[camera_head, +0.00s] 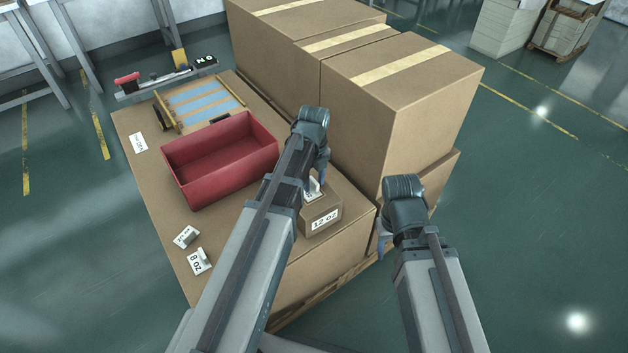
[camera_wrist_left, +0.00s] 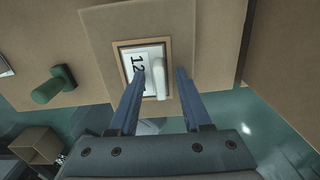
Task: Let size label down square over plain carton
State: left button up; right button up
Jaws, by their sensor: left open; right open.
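A small brown carton (camera_head: 321,213) marked 12 OZ on its side stands near the right edge of the big carton top. A white size label (camera_head: 312,192) with an upright white handle is at its top. In the left wrist view the label (camera_wrist_left: 138,62) reads 12 and lies inside a tan border (camera_wrist_left: 121,66), roughly square to it; part is hidden by a finger. My left gripper (camera_head: 316,183) is open above the carton. In the left wrist view its fingers (camera_wrist_left: 159,76) stand either side of the handle, apart from it. My right gripper (camera_head: 384,243) is open and empty, right of the carton.
A red bin (camera_head: 205,158) stands left of my left arm. Two white labels, one marked 8 OZ (camera_head: 199,262), lie at the front left. A frame with blue strips (camera_head: 205,101) is behind the bin. Tall taped cartons (camera_head: 400,85) block the back right.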

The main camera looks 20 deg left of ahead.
pick_arm(q)
jog(key=shift+r, duration=0.15)
notch_tip(320, 180, up, 14)
jog(key=p, duration=1.3)
jog(key=shift+f+p, duration=0.2)
jog(key=shift+p, duration=0.2)
jog(key=s+d+r+n+p, duration=0.5)
jog(key=s+n, duration=0.3)
jog(key=n, duration=0.3)
jog(key=s+d+r+n+y+p, duration=0.1)
jog(key=s+d+r+n+p, duration=0.5)
jog(key=n, duration=0.5)
jog(key=s+d, duration=0.1)
jog(key=s, duration=0.1)
jog(key=shift+s+d+r, duration=0.2)
jog(key=shift+s, duration=0.15)
